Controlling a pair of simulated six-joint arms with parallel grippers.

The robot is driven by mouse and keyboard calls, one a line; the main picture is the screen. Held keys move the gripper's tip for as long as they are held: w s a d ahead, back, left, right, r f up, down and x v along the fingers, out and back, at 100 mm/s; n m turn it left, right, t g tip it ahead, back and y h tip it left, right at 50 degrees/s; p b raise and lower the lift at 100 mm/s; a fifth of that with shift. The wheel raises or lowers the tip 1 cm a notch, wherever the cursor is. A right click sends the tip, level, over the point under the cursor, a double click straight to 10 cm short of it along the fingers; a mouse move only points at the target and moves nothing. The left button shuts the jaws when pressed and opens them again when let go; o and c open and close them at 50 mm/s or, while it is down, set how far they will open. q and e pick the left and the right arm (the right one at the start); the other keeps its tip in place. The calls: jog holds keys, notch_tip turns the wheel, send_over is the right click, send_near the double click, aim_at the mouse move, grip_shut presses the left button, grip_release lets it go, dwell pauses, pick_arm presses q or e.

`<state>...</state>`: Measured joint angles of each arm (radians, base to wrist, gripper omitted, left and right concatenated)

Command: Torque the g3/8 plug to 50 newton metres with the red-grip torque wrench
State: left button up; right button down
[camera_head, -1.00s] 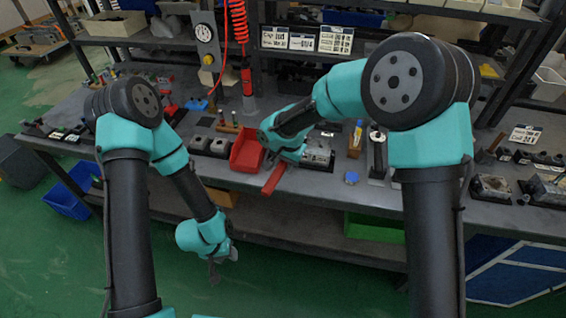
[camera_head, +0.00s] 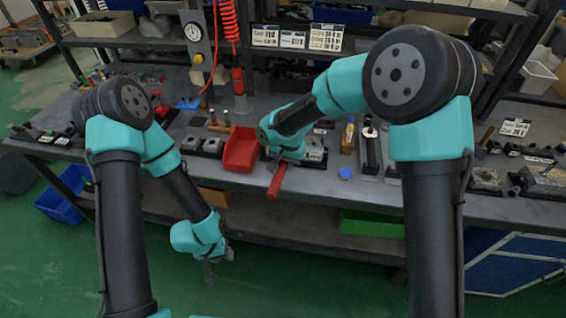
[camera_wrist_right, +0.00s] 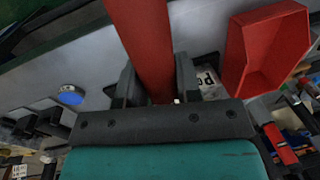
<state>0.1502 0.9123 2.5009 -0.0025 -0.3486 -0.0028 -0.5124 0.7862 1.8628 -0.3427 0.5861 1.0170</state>
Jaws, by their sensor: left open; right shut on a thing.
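My right gripper (camera_head: 278,163) is shut on the red grip of the torque wrench (camera_head: 277,182), in front of the red bin's right side. In the right wrist view the red grip (camera_wrist_right: 143,35) runs up between the fingers (camera_wrist_right: 152,88). The wrench's far end is hidden by my gripper and wrist. A dark valve block (camera_head: 315,152) with a light top sits just right of my right gripper. I cannot make out the G3/8 plug. My left gripper (camera_head: 219,266) hangs open and empty, in front of the bench's front edge and below its top.
The open red bin (camera_head: 241,149) stands left of the wrench; it also shows in the right wrist view (camera_wrist_right: 265,45). A round blue cap (camera_head: 345,173) lies right of the block. Dark blocks (camera_head: 212,146) sit left of the bin. A red coiled hose (camera_head: 229,20) hangs behind.

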jog(key=shift+s+d+n, duration=0.15)
jog(key=shift+d+n, duration=0.65)
jog(key=shift+d, duration=0.3)
jog(key=shift+d, duration=0.1)
jog(key=shift+d+n+g, duration=0.3)
jog(key=shift+d+n, duration=0.6)
jog(key=shift+d, duration=0.25)
jog(key=shift+d, duration=0.1)
jog(key=shift+w+d+n, duration=0.2)
jog(key=shift+d+n, duration=0.7)
jog(key=shift+d, duration=0.2)
jog(key=shift+d, duration=0.15)
jog(key=shift+w+d+n+g, duration=0.15)
jog(key=shift+w+d+n, duration=0.05)
jog(key=shift+d+n, duration=0.3)
jog(key=shift+w+d+n+g, duration=0.2)
jog(key=shift+d+n, duration=0.2)
jog(key=shift+d, duration=0.15)
